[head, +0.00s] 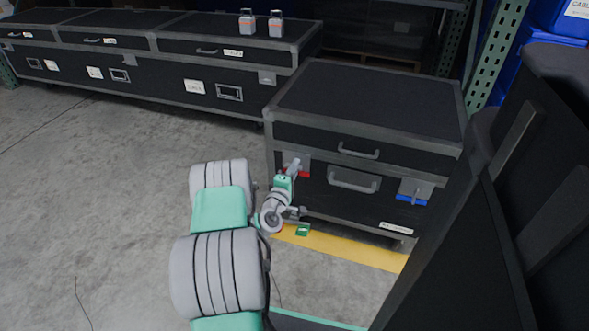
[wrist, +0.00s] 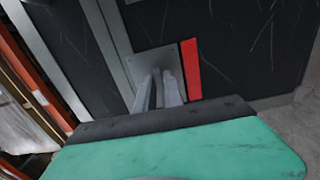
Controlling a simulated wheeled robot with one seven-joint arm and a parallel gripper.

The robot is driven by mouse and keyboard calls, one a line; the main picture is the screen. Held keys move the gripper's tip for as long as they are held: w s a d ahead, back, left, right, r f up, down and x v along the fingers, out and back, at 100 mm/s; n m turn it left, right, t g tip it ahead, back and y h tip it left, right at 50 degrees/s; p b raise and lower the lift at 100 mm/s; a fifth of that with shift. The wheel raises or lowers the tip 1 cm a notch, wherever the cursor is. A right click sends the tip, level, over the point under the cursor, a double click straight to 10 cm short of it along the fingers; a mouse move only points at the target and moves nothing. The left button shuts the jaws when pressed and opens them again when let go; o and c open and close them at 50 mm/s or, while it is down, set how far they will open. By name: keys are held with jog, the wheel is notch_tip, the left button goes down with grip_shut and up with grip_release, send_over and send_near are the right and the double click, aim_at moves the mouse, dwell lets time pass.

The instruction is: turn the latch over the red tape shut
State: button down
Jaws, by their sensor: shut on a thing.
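The black case (head: 368,100) stands in front of me with two grey latches on its front. The left latch (head: 289,158) sits by a strip of red tape (head: 304,173). My gripper (head: 295,167) is at this latch, shut on its handle. In the wrist view, my gripper's two fingers (wrist: 160,90) reach to the grey latch plate (wrist: 154,60), with the red tape (wrist: 190,68) just to their right. The handle is mostly hidden between the fingers, and its exact angle cannot be told. The right latch (head: 416,188) sits over blue tape (head: 411,200).
A recessed handle (head: 353,180) lies between the latches. Yellow floor tape (head: 345,248) runs along the case's foot. Long black cases (head: 150,65) stand behind at left, with two small grey-and-red items (head: 247,22) on top. Dark panels (head: 480,230) stand close at right.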

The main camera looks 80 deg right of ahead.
jog(key=c, duration=1.6)
grip_release()
jog(key=shift+o, duration=0.2)
jog(key=shift+a, duration=0.1)
jog(key=a+p, duration=0.1)
jog(key=a, duration=0.6)
jog(key=shift+w+a, duration=0.3)
jog(key=shift+w, duration=0.05)
